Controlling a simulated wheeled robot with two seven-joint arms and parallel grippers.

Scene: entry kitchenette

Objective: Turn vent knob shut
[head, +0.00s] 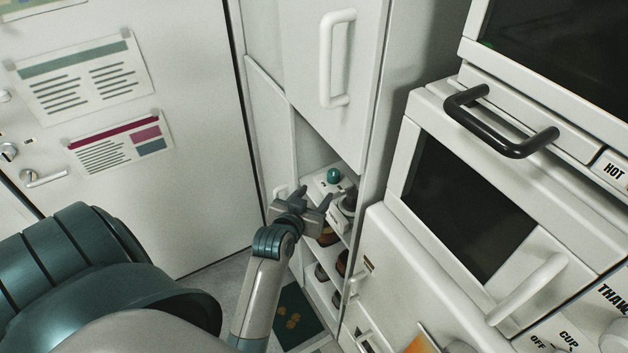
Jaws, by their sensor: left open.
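A small round green knob (334,175) sits on a white box (322,187) in the open niche below the tall cabinet door. I cannot tell from its look whether it is the vent knob or how far it is turned. My left gripper (312,198) is open and empty at the front of the niche, just below and left of the green knob, apart from it as far as I can see. It hides part of the white box and shelf. My right gripper is out of view.
A white cabinet door with a handle (334,60) hangs above the niche. Shelves with brown jars (321,272) are below. An oven with a dark handle (500,122) and white-handled appliances stand at right. A door with posters (81,76) is at left.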

